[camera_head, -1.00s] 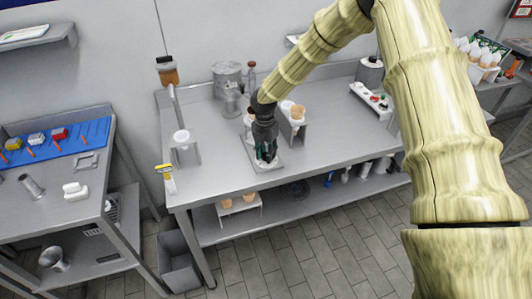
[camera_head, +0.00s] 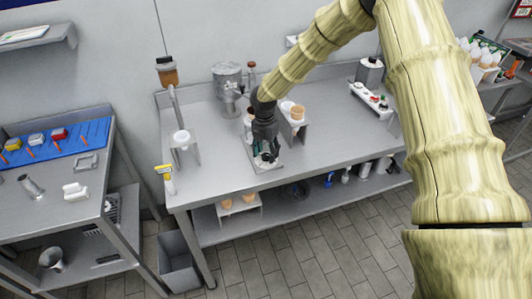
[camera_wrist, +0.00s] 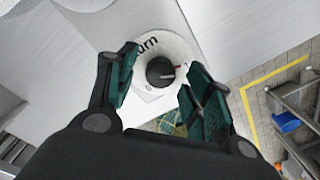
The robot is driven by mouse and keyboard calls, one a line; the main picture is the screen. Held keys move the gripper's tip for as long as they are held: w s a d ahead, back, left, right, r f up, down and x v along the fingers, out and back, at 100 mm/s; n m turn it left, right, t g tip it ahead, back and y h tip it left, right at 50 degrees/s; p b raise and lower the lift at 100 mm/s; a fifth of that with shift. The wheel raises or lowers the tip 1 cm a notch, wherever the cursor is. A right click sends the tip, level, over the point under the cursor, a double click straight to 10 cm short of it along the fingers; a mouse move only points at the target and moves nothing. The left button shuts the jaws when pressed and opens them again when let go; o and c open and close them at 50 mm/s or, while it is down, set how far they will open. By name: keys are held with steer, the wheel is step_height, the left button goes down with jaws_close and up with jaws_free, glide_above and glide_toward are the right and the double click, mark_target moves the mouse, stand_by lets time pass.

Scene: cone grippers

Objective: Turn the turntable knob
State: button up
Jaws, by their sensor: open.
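The turntable knob (camera_wrist: 161,72) is a dark round knob with a red mark, set on a white dial (camera_wrist: 150,45) printed with lettering. In the wrist view it lies between and beyond the fingers of my gripper (camera_wrist: 160,88), which is open and empty. No contact with the knob shows. In the head view my gripper (camera_head: 266,157) points down over a grey plate (camera_head: 277,168) on the metal table, and it hides most of the knob and dial.
A cone stand (camera_head: 295,125) is right of the gripper, close to the arm. A white-cupped stand (camera_head: 186,155) stands left. A metal canister (camera_head: 228,82) is behind. A shelf (camera_wrist: 300,135) shows below in the wrist view.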

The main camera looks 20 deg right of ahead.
mark_target(265, 154)
step_height(265, 154, up, 11)
steer(key=shift+w+r, duration=0.15)
steer(key=shift+a, duration=0.1)
stand_by(0.3)
